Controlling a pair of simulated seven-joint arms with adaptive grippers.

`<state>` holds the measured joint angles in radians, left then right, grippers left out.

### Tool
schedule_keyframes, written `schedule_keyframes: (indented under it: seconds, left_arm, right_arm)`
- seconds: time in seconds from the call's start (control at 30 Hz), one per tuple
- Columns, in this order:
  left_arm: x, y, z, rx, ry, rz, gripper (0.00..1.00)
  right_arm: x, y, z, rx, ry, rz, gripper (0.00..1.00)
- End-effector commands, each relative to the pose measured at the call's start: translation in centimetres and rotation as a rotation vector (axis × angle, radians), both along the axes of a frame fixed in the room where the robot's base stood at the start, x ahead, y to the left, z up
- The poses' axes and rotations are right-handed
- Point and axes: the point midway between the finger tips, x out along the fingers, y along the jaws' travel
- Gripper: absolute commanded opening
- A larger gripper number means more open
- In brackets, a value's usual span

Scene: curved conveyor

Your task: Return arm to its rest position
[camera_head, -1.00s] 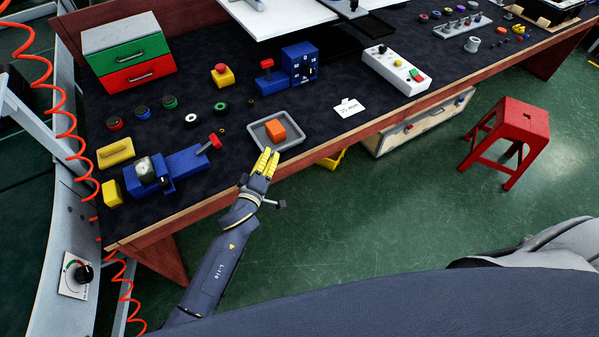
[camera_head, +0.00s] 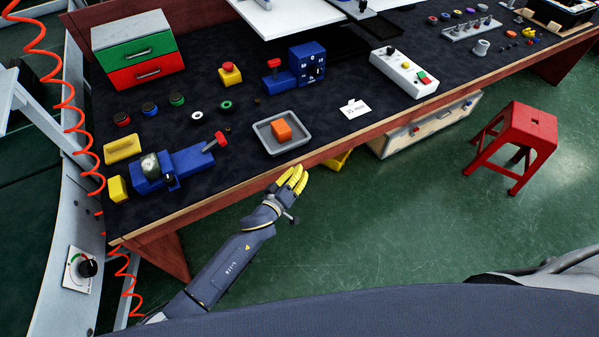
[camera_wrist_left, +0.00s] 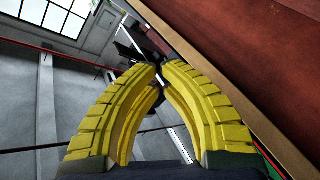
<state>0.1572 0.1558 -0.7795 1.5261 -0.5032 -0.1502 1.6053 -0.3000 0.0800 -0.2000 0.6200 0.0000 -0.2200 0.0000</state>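My left gripper (camera_head: 293,178), with yellow fingers, is just off the front edge of the workbench, beside the red-brown front board. In the left wrist view my left gripper (camera_wrist_left: 160,70) has its two curved fingers meeting at the tips, with nothing between them. The grey forearm (camera_head: 232,262) of my left arm reaches in from the lower left over the green floor. My right arm and gripper are not in view.
A red stool (camera_head: 516,143) is at the right. The floor (camera_head: 390,220) right of the gripper is open.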

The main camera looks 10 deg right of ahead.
Motion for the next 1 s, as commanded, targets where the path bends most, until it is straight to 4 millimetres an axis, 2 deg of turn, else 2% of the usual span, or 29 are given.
schedule_keyframes:
  seconds: [0.47,0.67,0.77,0.87,1.0]
  left_arm:
    - [0.0,0.0,0.0,0.009,-0.007,-0.002,0.00]
    - [0.0,0.1,-0.4,0.151,-0.105,-0.023,0.00]
    - [0.5,1.4,-3.1,0.301,-0.153,-0.029,0.00]
    - [1.4,4.2,-7.1,0.470,-0.174,-0.025,0.00]
    - [0.6,9.1,-14.7,0.693,-0.133,-0.031,0.00]
  right_arm:
    - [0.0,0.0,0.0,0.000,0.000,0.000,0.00]
    - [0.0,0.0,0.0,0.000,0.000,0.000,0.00]
    - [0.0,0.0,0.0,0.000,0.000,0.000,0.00]
    - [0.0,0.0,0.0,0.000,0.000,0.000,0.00]
    - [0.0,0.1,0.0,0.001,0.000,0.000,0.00]
